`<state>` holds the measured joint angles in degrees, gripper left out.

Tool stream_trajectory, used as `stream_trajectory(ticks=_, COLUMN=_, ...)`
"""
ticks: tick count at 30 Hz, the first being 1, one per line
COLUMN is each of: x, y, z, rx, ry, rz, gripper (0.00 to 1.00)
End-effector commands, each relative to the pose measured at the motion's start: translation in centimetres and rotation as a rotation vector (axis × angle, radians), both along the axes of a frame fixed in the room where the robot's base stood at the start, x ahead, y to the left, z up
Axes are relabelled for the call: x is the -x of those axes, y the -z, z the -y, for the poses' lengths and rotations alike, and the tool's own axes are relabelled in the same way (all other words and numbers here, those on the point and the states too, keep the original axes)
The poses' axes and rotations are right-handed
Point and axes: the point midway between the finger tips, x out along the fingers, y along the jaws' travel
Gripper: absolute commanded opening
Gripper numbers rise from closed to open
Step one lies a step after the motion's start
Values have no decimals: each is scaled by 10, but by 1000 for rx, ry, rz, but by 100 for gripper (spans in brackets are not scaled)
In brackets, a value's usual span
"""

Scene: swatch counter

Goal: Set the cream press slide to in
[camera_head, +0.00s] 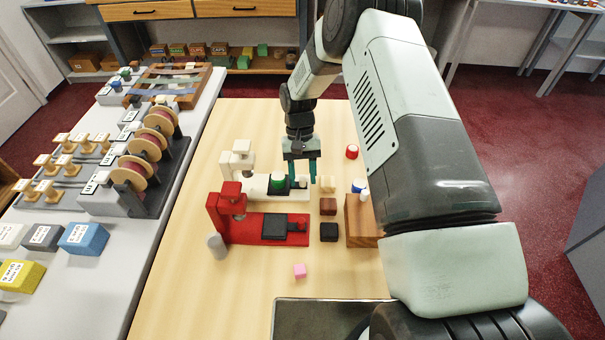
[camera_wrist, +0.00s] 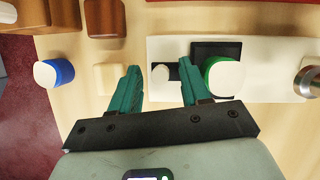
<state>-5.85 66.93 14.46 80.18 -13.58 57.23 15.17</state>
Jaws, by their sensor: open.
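The cream press (camera_head: 241,162) stands on the counter, its long base reaching right. Its dark slide plate (camera_head: 278,190) is out to the right of the press head, with a green and white round piece (camera_head: 278,180) on it. The plate (camera_wrist: 212,48) and green piece (camera_wrist: 222,76) also show in the wrist view. My gripper (camera_head: 301,180) is open at the base's right end, fingers pointing down. In the wrist view a small cream knob (camera_wrist: 160,73) on the slide lies between the fingertips; I cannot tell whether they touch it.
A red press (camera_head: 228,205) with its own dark plate stands in front. Right of the bases are a cream block (camera_head: 327,184), a brown block (camera_head: 328,206), a black block (camera_head: 329,232) and a blue-white piece (camera_head: 357,186). A wooden block (camera_head: 361,225) stands beyond; a pink cube (camera_head: 299,271) lies in front.

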Motion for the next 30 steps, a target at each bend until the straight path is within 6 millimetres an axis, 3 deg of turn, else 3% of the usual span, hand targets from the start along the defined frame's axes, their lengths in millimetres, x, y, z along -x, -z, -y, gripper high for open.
stream_trajectory(ticks=4, x=0, y=0, z=0, rx=0, ry=0, rz=0, gripper=43)
stream_trajectory(ticks=13, x=0, y=0, z=0, rx=0, ry=0, rz=0, gripper=0)
stream_trajectory(ticks=23, x=0, y=-1, z=-4, rx=1, ry=-1, rz=0, gripper=0)
stream_trajectory(ticks=30, x=-1, y=-1, z=-39, rx=0, ry=-2, rz=2, gripper=0)
